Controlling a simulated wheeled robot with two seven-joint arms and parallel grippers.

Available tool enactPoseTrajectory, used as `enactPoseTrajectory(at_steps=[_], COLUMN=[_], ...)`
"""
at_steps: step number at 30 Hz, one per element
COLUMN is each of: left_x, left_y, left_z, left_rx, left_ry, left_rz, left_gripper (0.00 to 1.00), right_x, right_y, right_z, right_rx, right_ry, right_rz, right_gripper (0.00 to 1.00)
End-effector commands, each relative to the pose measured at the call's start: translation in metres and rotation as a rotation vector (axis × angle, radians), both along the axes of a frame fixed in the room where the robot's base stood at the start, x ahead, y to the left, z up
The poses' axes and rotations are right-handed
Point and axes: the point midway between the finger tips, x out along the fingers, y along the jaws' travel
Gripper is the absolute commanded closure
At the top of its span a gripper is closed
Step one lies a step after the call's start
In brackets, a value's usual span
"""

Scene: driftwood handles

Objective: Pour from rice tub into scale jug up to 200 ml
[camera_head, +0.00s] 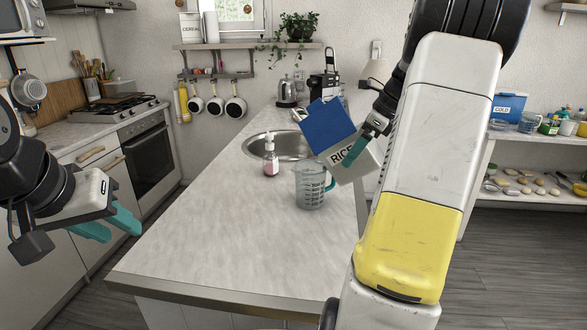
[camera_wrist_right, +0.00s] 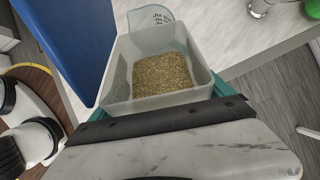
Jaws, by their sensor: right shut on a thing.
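The rice tub (camera_head: 343,157), pale with a "RICE" label and its blue lid (camera_head: 328,124) swung open, is tilted in the air just above and right of the jug. My right gripper (camera_head: 378,146) is shut on it. The right wrist view looks into the tub (camera_wrist_right: 122,78); tan grains (camera_wrist_right: 163,73) lie in it. The scale jug (camera_head: 311,188), clear with dark marks and a teal handle, stands upright on the counter; part of it shows past the tub's far rim (camera_wrist_right: 150,17). Its fill level cannot be read. My left gripper (camera_head: 110,224) is open and empty, left of the counter.
A soap bottle (camera_head: 270,158) stands left of the jug by the sink (camera_head: 292,146). A kettle (camera_head: 287,91) and coffee machine (camera_head: 326,85) stand at the back. The near and left counter (camera_head: 215,235) is clear. Shelves with several items stand at right.

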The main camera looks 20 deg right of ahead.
Motion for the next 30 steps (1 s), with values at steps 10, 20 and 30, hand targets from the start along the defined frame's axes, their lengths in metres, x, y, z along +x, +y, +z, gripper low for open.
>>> enactPoseTrajectory(at_steps=[10, 20, 30], left_x=[0.0, 0.0, 0.0], left_y=[0.0, 0.0, 0.0], left_z=[0.0, 0.0, 0.0], left_rx=[0.0, 0.0, 0.0], left_ry=[0.0, 0.0, 0.0], left_rz=[0.0, 0.0, 0.0], left_gripper=[0.64, 0.64, 0.64], right_x=[0.0023, 0.0032, 0.0046], right_y=[0.0023, 0.0035, 0.0054], right_z=[0.001, 0.0001, -0.0003], right_rx=[-0.03, -0.058, -0.087], right_ry=[0.021, 0.046, 0.068], right_rz=[0.002, 0.002, 0.003], right_gripper=[0.81, 0.81, 0.81])
